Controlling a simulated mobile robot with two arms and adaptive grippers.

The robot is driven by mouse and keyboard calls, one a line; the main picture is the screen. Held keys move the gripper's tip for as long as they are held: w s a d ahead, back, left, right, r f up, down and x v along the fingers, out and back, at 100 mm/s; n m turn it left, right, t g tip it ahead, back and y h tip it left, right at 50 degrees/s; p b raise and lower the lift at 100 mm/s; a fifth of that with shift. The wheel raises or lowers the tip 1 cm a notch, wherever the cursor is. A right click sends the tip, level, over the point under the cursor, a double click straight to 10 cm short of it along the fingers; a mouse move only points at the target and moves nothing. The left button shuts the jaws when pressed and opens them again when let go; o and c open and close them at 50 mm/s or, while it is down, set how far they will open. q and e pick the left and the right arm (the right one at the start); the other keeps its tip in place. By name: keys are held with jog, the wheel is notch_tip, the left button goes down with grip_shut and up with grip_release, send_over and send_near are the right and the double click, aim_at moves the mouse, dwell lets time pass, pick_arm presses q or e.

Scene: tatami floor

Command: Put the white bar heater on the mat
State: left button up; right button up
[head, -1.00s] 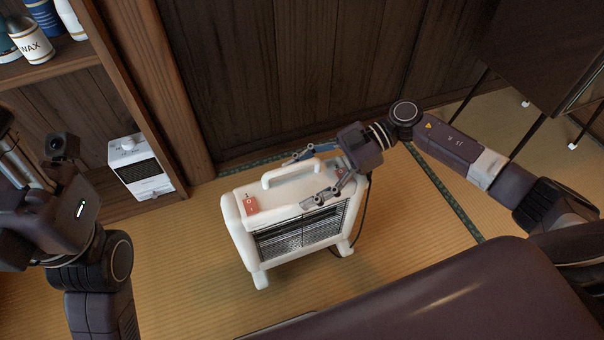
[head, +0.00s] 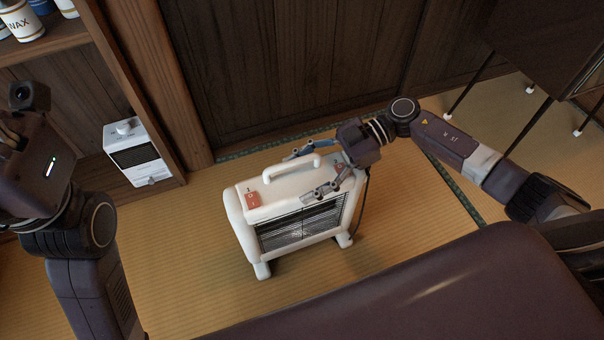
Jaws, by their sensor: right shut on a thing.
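The white bar heater (head: 297,210) is a boxy white unit with a top handle, a dark front grille, red labels and short feet. It is in the middle of the head view over the tatami floor. My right gripper (head: 304,175) reaches in from the right and is shut on the heater at its top, its fingers on either side of the handle. Whether the feet touch the floor is hard to tell. My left gripper (head: 32,165) is at the left edge, away from the heater; its fingers are not clearly shown. I cannot make out a separate mat.
A wooden shelf (head: 150,75) at the left holds wax containers (head: 22,20) and a small white appliance (head: 136,152). A dark wooden wall (head: 290,70) closes the back. A dark panel on thin legs (head: 530,130) stands at the right. Open tatami (head: 190,260) lies left of the heater.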

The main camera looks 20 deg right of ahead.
jog(key=o, duration=1.7)
jog(key=shift+c, duration=0.2)
jog(key=o, duration=0.4)
jog(key=shift+o, duration=0.2)
